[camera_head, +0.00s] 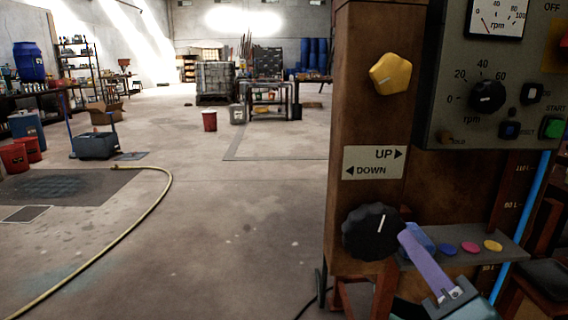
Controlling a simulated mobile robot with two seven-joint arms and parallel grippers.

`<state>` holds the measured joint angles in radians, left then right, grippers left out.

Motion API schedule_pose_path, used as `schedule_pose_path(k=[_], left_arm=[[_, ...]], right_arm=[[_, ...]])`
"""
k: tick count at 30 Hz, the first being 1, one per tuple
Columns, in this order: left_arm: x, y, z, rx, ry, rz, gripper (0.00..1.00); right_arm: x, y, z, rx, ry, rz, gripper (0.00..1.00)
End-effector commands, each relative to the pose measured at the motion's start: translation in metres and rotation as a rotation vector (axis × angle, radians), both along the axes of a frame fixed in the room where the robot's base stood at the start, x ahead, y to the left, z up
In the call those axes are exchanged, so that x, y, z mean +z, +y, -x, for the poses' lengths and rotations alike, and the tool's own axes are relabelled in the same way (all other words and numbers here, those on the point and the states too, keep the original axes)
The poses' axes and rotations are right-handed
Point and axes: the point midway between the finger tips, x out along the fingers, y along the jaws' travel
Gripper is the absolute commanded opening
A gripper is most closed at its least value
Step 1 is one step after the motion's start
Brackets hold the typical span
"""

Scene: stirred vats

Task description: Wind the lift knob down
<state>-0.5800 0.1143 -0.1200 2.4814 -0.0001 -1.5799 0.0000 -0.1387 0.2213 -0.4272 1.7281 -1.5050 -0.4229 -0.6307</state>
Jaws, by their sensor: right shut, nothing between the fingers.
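The lift knob (371,232) is a black, scalloped dial with a white pointer line, low on the brown steel column (350,100). Its pointer stands nearly upright, leaning slightly right. A white UP/DOWN label (374,163) is fixed above it, with UP pointing right and DOWN pointing left. My right gripper (408,236) is shut and empty, its purple-blue fingers at the right edge of the knob. I cannot tell whether they touch it. My left gripper is not in view.
A yellow knob (391,74) sits higher on the column. A grey control panel (495,85) with a speed dial and buttons is at upper right. A small shelf (480,244) with coloured discs is beside my gripper. Open floor and a yellow hose (150,205) lie left.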

Motion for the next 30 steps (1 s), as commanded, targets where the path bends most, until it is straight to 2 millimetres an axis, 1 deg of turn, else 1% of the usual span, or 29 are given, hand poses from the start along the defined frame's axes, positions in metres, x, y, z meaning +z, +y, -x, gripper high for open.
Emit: schedule_pose_path(k=[1, 3, 6, 9, 12, 15, 19, 26, 30], left_arm=[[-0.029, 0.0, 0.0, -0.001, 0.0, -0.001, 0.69], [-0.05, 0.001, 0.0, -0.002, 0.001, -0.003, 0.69], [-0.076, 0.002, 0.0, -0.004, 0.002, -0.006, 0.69], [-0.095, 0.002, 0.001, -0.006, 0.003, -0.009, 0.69], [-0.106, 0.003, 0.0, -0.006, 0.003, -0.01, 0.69], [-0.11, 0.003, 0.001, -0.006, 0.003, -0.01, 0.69], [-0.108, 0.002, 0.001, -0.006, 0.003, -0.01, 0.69], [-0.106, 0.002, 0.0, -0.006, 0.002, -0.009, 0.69], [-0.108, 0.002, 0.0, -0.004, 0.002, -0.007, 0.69]], right_arm=[[-0.027, -0.004, 0.001, -0.008, 0.01, -0.137, 0.0], [-0.043, -0.01, 0.002, -0.015, 0.024, -0.364, 0.0], [-0.06, -0.018, 0.004, -0.021, 0.03, -0.675, 0.0], [-0.07, -0.026, 0.006, -0.021, 0.027, -0.937, 0.0], [-0.074, -0.032, 0.007, -0.016, 0.02, -1.12, 0.0], [-0.074, -0.035, 0.007, -0.011, 0.018, -1.22, 0.0], [-0.071, -0.035, -0.001, -0.007, 0.015, -1.256, 0.0], [-0.07, -0.034, -0.032, -0.007, 0.015, -1.251, 0.0], [-0.071, -0.033, -0.048, -0.009, 0.015, -1.251, 0.0]])
